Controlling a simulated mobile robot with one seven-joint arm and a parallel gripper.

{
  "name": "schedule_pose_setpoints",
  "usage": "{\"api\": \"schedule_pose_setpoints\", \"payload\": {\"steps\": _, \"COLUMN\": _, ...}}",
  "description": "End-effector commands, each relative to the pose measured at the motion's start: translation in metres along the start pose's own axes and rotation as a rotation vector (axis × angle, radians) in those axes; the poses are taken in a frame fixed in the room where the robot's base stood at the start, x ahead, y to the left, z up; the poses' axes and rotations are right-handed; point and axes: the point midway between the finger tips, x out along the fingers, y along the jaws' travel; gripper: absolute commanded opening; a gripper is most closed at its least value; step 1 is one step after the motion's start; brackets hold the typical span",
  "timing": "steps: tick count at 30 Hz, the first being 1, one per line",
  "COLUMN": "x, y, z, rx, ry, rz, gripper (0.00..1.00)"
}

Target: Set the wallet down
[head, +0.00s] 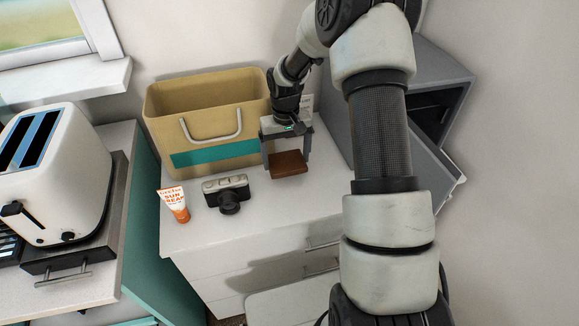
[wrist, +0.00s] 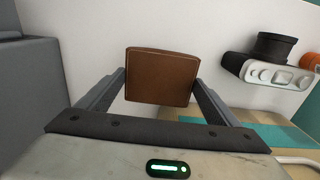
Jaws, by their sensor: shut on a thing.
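The wallet (head: 288,164) is a brown, flat, roughly square piece with a stitched edge. My gripper (head: 287,160) points down over the white counter and is shut on the wallet, one finger on each side. In the wrist view the wallet (wrist: 162,76) sits between the two fingertips (wrist: 160,88), its broad face showing. It is over or on the counter to the right of the camera; whether its underside touches the top I cannot tell.
The white counter (head: 215,231) bears a black-and-silver camera (head: 226,190), an orange-and-white sunscreen tube (head: 174,205) and a tan bin (head: 163,119) with a teal stripe. A grey open-fronted box (head: 437,72) stands right. A toaster (head: 62,176) is far left. Bare counter lies in front of the wallet.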

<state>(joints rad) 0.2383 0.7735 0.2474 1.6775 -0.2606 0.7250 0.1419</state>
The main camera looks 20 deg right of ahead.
Motion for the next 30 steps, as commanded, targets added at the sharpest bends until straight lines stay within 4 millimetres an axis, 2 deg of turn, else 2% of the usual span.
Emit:
{"api": "schedule_pose_setpoints", "payload": {"steps": 7, "x": 0.022, "y": 0.000, "z": 0.000, "rx": 0.000, "ry": 0.000, "rz": 0.000, "gripper": 0.62}}
{"api": "schedule_pose_setpoints", "payload": {"steps": 13, "x": 0.049, "y": 0.000, "z": 0.000, "rx": 0.000, "ry": 0.000, "rz": 0.000, "gripper": 0.62}}
{"api": "schedule_pose_setpoints", "payload": {"steps": 24, "x": 0.055, "y": 0.000, "z": 0.000, "rx": 0.000, "ry": 0.002, "rz": 0.000, "gripper": 0.62}}
{"api": "schedule_pose_setpoints", "payload": {"steps": 25, "x": 0.055, "y": 0.000, "z": 0.000, "rx": 0.000, "ry": 0.001, "rz": 0.000, "gripper": 0.87}}
{"api": "schedule_pose_setpoints", "payload": {"steps": 27, "x": 0.054, "y": 0.000, "z": 0.000, "rx": 0.000, "ry": 0.001, "rz": 0.000, "gripper": 0.99}}
{"api": "schedule_pose_setpoints", "payload": {"steps": 30, "x": 0.054, "y": 0.000, "z": 0.000, "rx": 0.000, "ry": 0.001, "rz": 0.000, "gripper": 1.00}}
